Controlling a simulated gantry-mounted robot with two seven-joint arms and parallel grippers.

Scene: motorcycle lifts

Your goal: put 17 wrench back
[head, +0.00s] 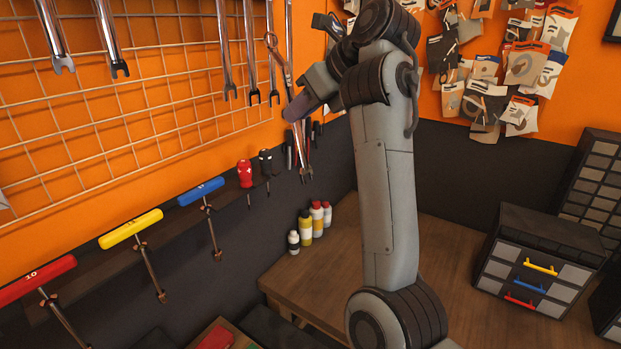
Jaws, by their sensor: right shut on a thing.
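My right gripper (297,106) is raised in front of the wall rack and shut on a wrench (283,65). The wrench is steep and slightly tilted, its ring end up and left of the gripper and its lower end below it. Its size mark cannot be read. Several other wrenches (224,50) hang upright on the wire grid (150,95), to the left of and behind the held one. Whether the held wrench touches the grid cannot be told. My left gripper is out of view.
T-handle tools with red (36,280), yellow (131,229) and blue (201,191) grips hang on a lower rail. Screwdrivers (245,174) hang near the corner. Bottles (305,228) and a drawer box (537,262) stand on the wooden bench (455,262). Packets (525,65) hang on the back wall.

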